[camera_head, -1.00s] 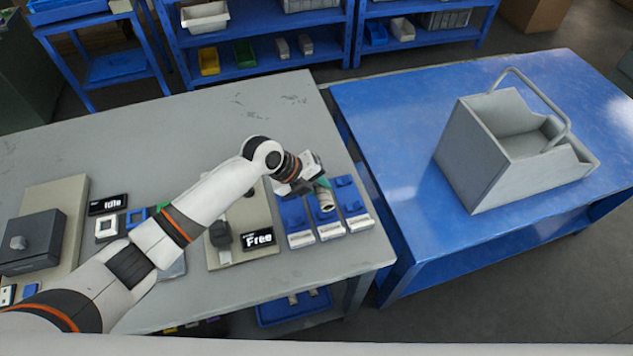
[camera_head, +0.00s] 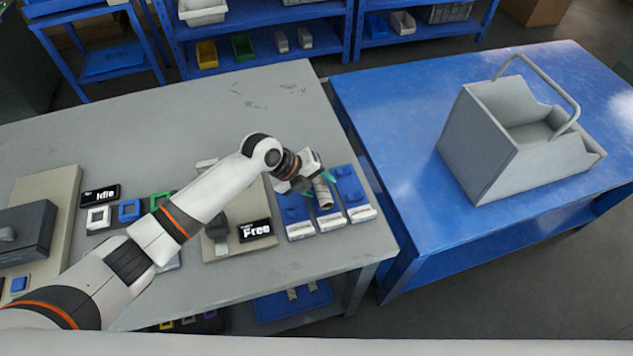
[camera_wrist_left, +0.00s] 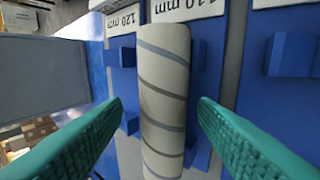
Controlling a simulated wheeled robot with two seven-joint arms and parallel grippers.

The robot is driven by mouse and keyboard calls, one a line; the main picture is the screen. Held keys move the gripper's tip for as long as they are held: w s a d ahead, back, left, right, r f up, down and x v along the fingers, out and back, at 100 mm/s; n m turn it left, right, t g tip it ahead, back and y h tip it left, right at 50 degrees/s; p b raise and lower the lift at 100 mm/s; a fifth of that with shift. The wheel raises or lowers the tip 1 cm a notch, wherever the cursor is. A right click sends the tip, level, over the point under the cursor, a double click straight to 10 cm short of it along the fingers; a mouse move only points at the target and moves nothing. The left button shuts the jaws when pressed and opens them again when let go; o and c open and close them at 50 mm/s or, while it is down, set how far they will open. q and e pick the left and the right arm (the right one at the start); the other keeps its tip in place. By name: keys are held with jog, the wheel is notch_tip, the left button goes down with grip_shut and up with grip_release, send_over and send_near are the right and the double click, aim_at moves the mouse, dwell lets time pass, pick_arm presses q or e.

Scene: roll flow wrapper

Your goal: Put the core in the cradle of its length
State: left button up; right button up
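The core (camera_head: 324,194) is a pale tube with grey spiral stripes. In the head view it lies over the middle of three blue cradles (camera_head: 331,223). In the left wrist view the core (camera_wrist_left: 163,95) runs lengthwise between blue blocks (camera_wrist_left: 198,62), near labels reading 120 mm (camera_wrist_left: 122,19) and 110 mm (camera_wrist_left: 187,8). I cannot tell whether it rests fully on the cradle. My left gripper (camera_head: 322,180) is around the core. Its teal fingers (camera_wrist_left: 162,108) stand apart with a gap on each side of the core. My right gripper is not in view.
A left cradle (camera_head: 295,207) and a right cradle (camera_head: 350,188) flank the middle one. A "Free" sign (camera_head: 254,231) and an "Idle" sign (camera_head: 100,195) stand on the grey table (camera_head: 200,115). A grey handled bin (camera_head: 480,150) stands on the blue table (camera_head: 400,120).

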pick_arm(q)
jog(key=b+v, duration=0.2)
jog(key=v, duration=1)
